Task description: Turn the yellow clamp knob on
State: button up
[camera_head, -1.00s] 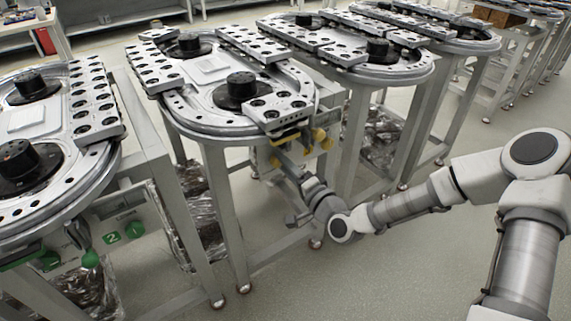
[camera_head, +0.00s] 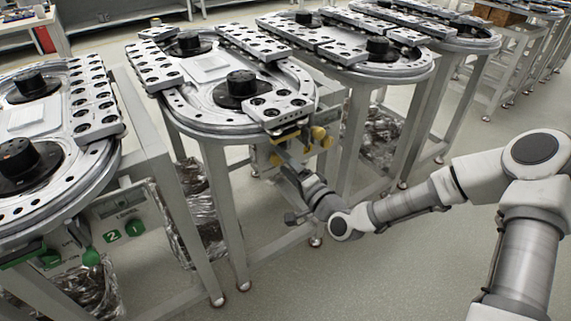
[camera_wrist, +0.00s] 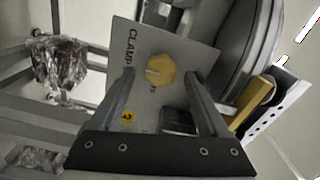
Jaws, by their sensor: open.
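The yellow clamp knob (camera_wrist: 160,70) is an octagonal knob with a pale pointer mark, on a grey panel (camera_wrist: 140,97) lettered "CLAMP". My gripper (camera_wrist: 159,74) is open, with one finger to the left of the knob and one to the right. The knob appears between the fingertips; I cannot tell whether they reach around it or stop short. No finger clearly touches it. In the head view, my gripper (camera_head: 284,162) is at the yellow-fitted front of the middle ring-track table, and the knob is hard to make out there.
Another yellow part (camera_wrist: 257,104) sits right of the panel, near the curved table edge. A table leg and frame bars stand left, with wrapped plastic (camera_wrist: 60,62). The neighbouring table on the left carries green knobs (camera_head: 91,257). The floor in front is clear.

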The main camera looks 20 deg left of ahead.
jog(key=p+v, duration=0.3)
jog(key=v, duration=1.4)
jog(key=shift+s, duration=0.2)
jog(key=shift+d, duration=0.1)
